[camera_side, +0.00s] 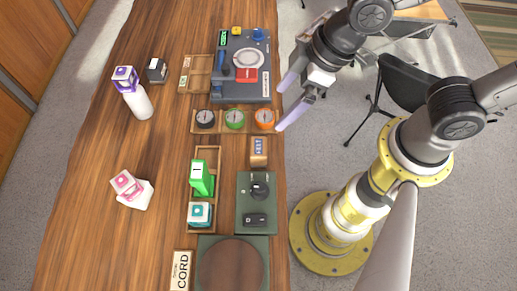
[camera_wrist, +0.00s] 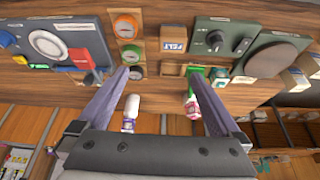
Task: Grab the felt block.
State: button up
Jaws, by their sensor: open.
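The felt block (camera_side: 259,151) is a small tan wooden block near the table's right edge in the side view, just below the row of round dials. Its label is too small to read there, but in the wrist view the block (camera_wrist: 173,38) clearly reads FELT. My gripper (camera_side: 280,108) is open and empty, in the air by the table's right edge, up the picture from the block. In the wrist view my two fingers (camera_wrist: 158,70) are spread wide, and the block shows beyond their tips, slightly right of centre and apart from them. Nothing hides its front.
A wooden tray with black, green and orange dials (camera_side: 234,120) sits just above the block. A green panel with a black knob (camera_side: 259,187) is just below it. A tray (camera_side: 216,159) with a green block (camera_side: 201,178) stands left. A grey-blue tool board (camera_side: 238,95) is farther up.

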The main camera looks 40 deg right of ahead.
aim_at(258, 146)
jog(key=shift+n, duration=0.4)
jog(key=x, duration=0.4)
jog(key=s+x, duration=0.1)
jog(key=x, duration=0.4)
jog(key=s+a+x, duration=0.1)
jog(key=x, duration=0.4)
jog(key=shift+s+a+f, duration=0.15)
jog(key=shift+a+f, duration=0.05)
jog(key=shift+f, duration=0.25)
jog(key=c, duration=1.4)
jog(key=shift+r, duration=0.1)
